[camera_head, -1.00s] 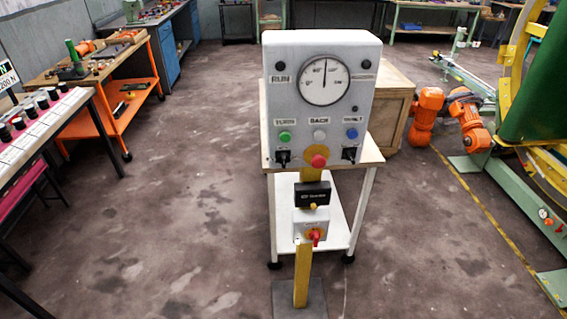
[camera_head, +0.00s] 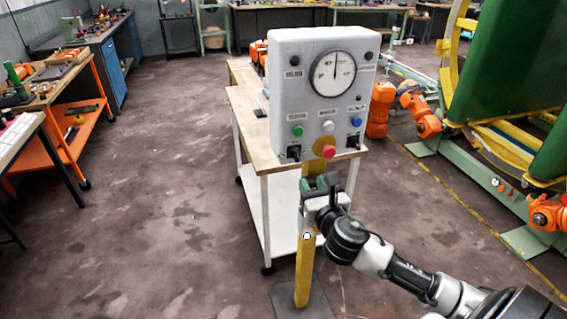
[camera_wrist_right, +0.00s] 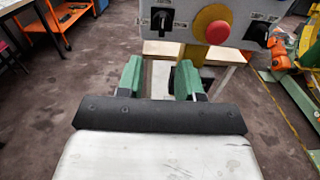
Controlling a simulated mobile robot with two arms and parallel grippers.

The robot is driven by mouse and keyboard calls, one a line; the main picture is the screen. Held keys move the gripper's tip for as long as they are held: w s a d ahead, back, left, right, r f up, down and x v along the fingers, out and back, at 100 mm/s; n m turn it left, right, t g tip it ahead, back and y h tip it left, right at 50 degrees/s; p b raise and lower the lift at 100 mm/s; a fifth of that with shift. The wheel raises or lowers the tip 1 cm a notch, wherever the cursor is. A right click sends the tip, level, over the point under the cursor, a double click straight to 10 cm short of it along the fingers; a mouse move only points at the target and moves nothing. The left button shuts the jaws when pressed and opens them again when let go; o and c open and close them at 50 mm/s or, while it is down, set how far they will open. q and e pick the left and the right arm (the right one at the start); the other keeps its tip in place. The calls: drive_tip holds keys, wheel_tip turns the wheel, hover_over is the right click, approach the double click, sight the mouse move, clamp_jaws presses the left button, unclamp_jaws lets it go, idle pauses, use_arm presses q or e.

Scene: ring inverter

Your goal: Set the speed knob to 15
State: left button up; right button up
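The grey control panel (camera_head: 318,105) stands on a yellow post. It has two black knobs, one at lower left (camera_head: 293,151) and one at lower right (camera_head: 354,140); their labels are too small to read, so I cannot tell which is the speed knob. Both also show in the right wrist view, left (camera_wrist_right: 162,20) and right (camera_wrist_right: 257,32). The dial (camera_head: 333,74) has its needle pointing about straight up. My right gripper (camera_head: 321,182) is below the panel, apart from the knobs; in the right wrist view its green fingers (camera_wrist_right: 158,78) are open and empty. My left gripper is out of view.
A red mushroom button (camera_head: 328,152) on a yellow plate sits between the knobs, with green, white and blue buttons above. A wooden-topped table (camera_head: 251,135) stands behind the panel. Orange robots and a green-yellow machine (camera_head: 500,90) are at right. Floor at left is open.

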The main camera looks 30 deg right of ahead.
sight(298, 157)
drive_tip(key=x, duration=0.3)
drive_tip(key=p+x, duration=0.1)
drive_tip(key=x, duration=0.6)
drive_tip(key=shift+w+d+r+p, duration=0.2)
drive_tip(key=shift+w+r+p, duration=0.05)
drive_tip(key=shift+w+p, duration=0.1)
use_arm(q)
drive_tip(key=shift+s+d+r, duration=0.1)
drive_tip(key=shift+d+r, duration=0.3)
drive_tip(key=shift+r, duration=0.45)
use_arm(e)
clamp_jaws()
